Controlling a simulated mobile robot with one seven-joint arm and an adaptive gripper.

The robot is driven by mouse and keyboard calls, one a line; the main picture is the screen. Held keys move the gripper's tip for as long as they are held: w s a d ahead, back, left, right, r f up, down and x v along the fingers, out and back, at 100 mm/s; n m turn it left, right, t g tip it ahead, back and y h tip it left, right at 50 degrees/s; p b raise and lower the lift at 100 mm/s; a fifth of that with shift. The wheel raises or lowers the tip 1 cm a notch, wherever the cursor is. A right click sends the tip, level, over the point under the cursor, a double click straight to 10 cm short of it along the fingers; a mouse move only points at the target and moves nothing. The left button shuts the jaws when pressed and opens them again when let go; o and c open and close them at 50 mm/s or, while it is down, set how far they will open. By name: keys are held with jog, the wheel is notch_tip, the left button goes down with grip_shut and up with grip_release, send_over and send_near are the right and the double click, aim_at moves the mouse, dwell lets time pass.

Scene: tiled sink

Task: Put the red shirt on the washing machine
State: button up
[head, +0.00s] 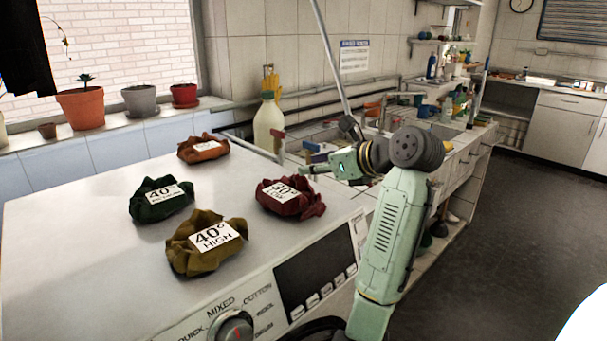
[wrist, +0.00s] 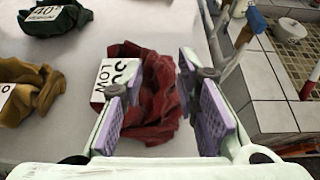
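The crumpled dark red shirt (head: 288,203) lies on the white top of the washing machine (head: 95,270), near its right edge. Its white label reads 30° LOW. My gripper (head: 306,172) is above and just behind the shirt in the head view. In the wrist view my gripper (wrist: 157,72) is open, with its purple-padded fingers apart. The red shirt (wrist: 155,110) shows between them, partly covered by the left finger. Nothing is held. I cannot tell whether the fingers touch the cloth.
An olive shirt (head: 195,258), a green shirt (head: 150,208) and an orange shirt (head: 202,155) lie on the machine to the left of the red one. The tiled sink counter (wrist: 275,85) borders the machine's right side.

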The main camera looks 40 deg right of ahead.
jog(key=b+v, duration=0.1)
jog(key=v, duration=0.6)
jog(key=shift+c, duration=0.4)
dwell(1.1)
